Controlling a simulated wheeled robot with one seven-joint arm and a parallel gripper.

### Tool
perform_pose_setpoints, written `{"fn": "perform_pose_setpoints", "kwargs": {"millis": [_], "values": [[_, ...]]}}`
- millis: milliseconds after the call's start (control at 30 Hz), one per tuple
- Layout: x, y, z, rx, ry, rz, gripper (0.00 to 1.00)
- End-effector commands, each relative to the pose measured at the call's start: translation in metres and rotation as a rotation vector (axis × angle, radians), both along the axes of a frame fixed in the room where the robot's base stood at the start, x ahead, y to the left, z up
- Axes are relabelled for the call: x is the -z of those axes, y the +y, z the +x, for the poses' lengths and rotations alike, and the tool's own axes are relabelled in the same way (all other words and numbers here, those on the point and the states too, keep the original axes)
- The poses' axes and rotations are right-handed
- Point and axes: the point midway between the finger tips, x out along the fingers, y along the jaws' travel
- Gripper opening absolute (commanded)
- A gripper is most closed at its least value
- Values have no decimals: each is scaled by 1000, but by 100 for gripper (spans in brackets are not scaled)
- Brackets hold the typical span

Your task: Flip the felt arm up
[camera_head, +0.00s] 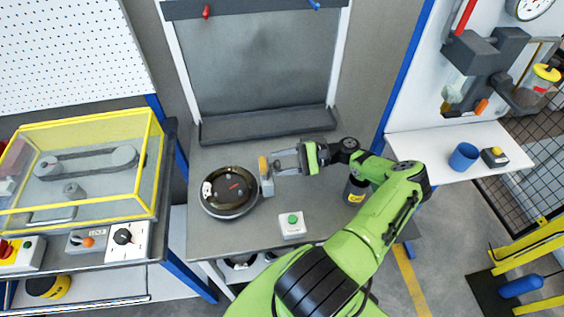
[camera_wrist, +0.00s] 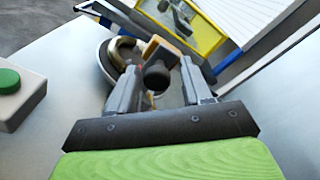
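A round dark turntable (camera_head: 228,193) with a pale rim lies on the grey workbench. Beside its right edge stands what looks like the felt arm (camera_head: 266,181), a short grey piece with an orange-tan top. My gripper (camera_head: 279,163) is just right of it, reaching in from the right. In the wrist view, a dark round knob (camera_wrist: 157,76) is between my fingers (camera_wrist: 160,80), with a tan block (camera_wrist: 161,47) behind it. The fingers are apart, with gaps visible on both sides of the knob. Part of the turntable (camera_wrist: 106,62) is hidden behind the left finger.
A white box with a green button (camera_head: 292,225) sits on the bench (camera_head: 258,236) below the gripper. A dark can with a yellow label (camera_head: 356,190) stands right, by my arm. A yellow-framed clear guard box (camera_head: 80,172) is at left. A grey backboard (camera_head: 262,70) rises behind.

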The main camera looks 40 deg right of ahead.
Motion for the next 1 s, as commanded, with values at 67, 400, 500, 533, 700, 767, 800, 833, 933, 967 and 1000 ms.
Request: {"fn": "perform_pose_setpoints", "kwargs": {"millis": [67, 400, 500, 533, 700, 767, 800, 833, 933, 967, 1000], "values": [[0, 0, 0, -1, 0, -1, 57], [1, -10, -6, 2, -1, -1, 57], [1, -27, -18, 6, -2, -1, 57], [1, -33, -22, 5, -3, -1, 57], [-2, -57, -38, 2, -1, 0, 57], [-3, -60, -41, 1, -1, -1, 57], [-4, -62, -42, 0, -1, -1, 57], [-4, -62, -43, -1, -1, 0, 57], [-5, -62, -43, -1, 0, 0, 57], [-5, -62, -43, -1, 0, 0, 57], [-5, -62, -43, -1, 0, 0, 57]]}}
